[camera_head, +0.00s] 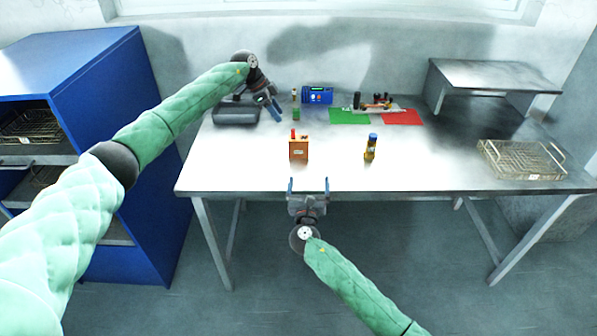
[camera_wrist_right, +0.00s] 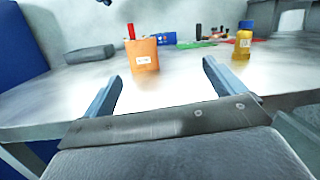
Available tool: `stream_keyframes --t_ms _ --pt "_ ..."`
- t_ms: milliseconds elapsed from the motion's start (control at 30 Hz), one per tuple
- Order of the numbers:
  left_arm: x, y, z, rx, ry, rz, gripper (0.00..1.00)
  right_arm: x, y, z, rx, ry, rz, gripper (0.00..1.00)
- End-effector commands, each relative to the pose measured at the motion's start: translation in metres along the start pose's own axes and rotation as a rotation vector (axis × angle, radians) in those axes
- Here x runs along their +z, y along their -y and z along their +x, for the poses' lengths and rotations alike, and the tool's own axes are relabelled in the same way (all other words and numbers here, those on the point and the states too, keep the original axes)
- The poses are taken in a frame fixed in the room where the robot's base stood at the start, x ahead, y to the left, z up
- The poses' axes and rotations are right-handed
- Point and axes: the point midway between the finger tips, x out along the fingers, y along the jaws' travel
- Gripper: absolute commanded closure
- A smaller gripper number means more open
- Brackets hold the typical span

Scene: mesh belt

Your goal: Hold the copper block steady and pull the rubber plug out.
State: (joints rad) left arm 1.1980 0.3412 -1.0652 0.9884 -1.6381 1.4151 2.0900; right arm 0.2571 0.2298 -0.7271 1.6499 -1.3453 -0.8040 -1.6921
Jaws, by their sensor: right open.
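The copper block (camera_head: 298,151) stands upright near the front middle of the table, with a pale label on its front. It also shows in the right wrist view (camera_wrist_right: 144,56). The red rubber plug (camera_head: 293,134) sticks up from the left part of its top and is clear in the right wrist view (camera_wrist_right: 131,32). My right gripper (camera_head: 309,182) is open and empty at the table's front edge, with its fingers (camera_wrist_right: 162,74) pointing toward the block and apart from it. My left gripper (camera_head: 275,108) hangs behind and left of the block, touching neither; its finger gap is unclear.
A yellow bottle with a blue cap (camera_head: 370,148) stands right of the block. A dark grey case (camera_head: 236,113), a blue device (camera_head: 317,95), and green (camera_head: 349,117) and red (camera_head: 402,118) mats lie behind. A wire basket (camera_head: 522,160) sits at right. Table between bottle and basket is clear.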

Motion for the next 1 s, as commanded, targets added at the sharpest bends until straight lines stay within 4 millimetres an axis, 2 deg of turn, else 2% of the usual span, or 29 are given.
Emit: stream_keyframes --t_ms 100,400,667,1000 --pt "0.000 0.000 0.000 0.000 0.000 0.000 0.64 -0.004 -0.010 0.018 0.019 -0.049 0.038 0.05" --pt "0.000 0.000 0.000 0.000 0.000 0.000 0.64 -0.006 -0.033 0.054 0.076 -0.140 0.105 0.05" --pt "0.000 0.000 0.000 0.000 0.000 0.000 0.64 -0.008 -0.040 0.070 0.089 -0.162 0.123 0.05" --pt "0.000 0.000 0.000 0.000 0.000 0.000 0.64 -0.015 -0.045 0.119 0.089 -0.161 0.122 0.05"
